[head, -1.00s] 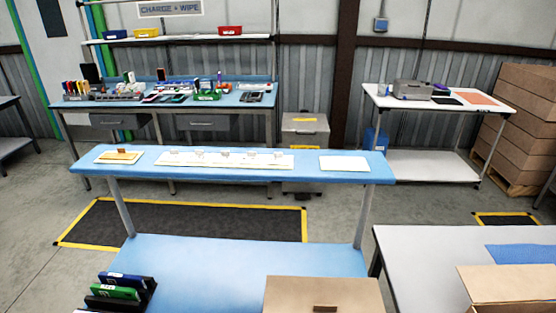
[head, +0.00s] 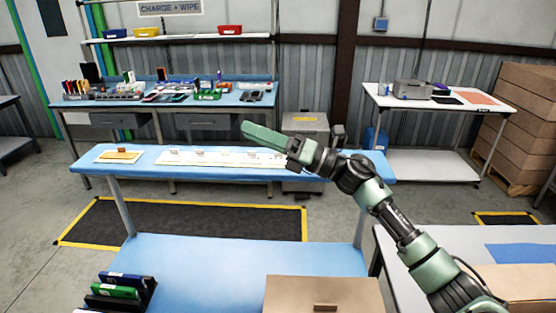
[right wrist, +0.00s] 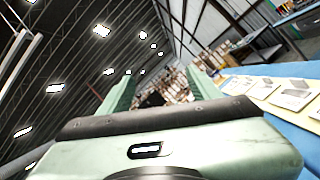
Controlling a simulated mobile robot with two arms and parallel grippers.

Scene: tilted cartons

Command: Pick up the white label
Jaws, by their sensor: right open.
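On the narrow blue table, a long cream strip (head: 190,163) bears several small pale pieces (head: 198,151). Similar white pieces show at the right of the right wrist view (right wrist: 290,97). Which one is the white label I cannot tell. My right gripper (head: 255,133) reaches in from the right, above the strip's right part, apart from the table. In the right wrist view its two green fingers (right wrist: 160,85) stand apart with nothing held. My right arm hides the white sheet at the table's right end. My left gripper is not in view.
An orange piece lies on a cream card (head: 108,158) at the table's left end. A cluttered blue bench (head: 130,103) stands behind. In front are a lower blue surface (head: 200,265), a cardboard box (head: 340,291) and colored binders (head: 115,291).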

